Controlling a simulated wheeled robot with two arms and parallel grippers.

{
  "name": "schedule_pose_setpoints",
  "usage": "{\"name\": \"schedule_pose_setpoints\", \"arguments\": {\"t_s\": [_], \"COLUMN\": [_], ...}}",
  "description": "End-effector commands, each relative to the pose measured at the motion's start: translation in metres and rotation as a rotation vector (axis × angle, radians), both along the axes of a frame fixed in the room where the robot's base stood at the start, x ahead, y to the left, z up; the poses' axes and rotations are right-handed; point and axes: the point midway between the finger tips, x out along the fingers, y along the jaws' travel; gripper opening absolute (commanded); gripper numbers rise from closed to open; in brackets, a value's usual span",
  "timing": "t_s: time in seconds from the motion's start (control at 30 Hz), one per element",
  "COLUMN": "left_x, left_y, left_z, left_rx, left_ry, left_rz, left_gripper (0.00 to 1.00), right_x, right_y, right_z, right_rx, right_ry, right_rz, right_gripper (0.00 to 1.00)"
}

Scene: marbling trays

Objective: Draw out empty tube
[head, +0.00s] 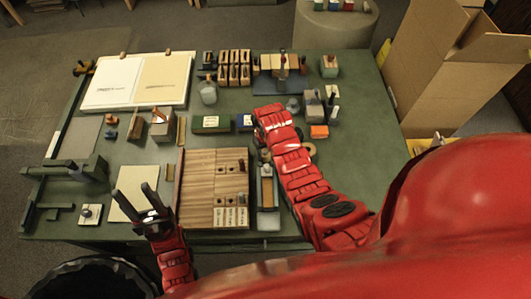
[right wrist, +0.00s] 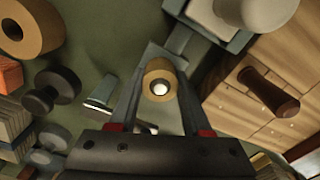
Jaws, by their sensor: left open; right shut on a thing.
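My right gripper (right wrist: 158,85) is shut on a small tan tube (right wrist: 160,69) with a bright centre, seen end-on between the fingertips in the right wrist view. Whether the tube is still seated in something below cannot be told. In the head view my red right arm reaches in from the lower right and hides most of this spot. The wooden box (head: 199,193) with labelled compartments stands just left of it; its lids and a dark brown knob (right wrist: 268,91) show in the right wrist view. My left gripper (head: 134,192) is open and empty near the table's front left.
A narrow grey holder (head: 267,172) stands right of the wooden box. A tan ring (right wrist: 28,27), dark knobs (right wrist: 50,90) and an orange block (head: 319,131) lie close to the right gripper. White sheets (head: 110,84) lie at the back left.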

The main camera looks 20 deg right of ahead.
Motion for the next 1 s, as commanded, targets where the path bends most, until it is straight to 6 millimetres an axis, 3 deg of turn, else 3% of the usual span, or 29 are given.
{"name": "schedule_pose_setpoints", "arguments": {"t_s": [1.0], "left_x": [0.0000], "left_y": [0.0000], "left_z": [0.0006], "left_rx": [0.000], "left_ry": [0.000], "left_rz": [0.000], "left_gripper": [0.50], "right_x": [0.0000], "right_y": [0.0000], "right_z": [0.0078], "right_rx": [0.000], "right_ry": [0.000], "right_rz": [0.000], "right_gripper": [0.00]}}
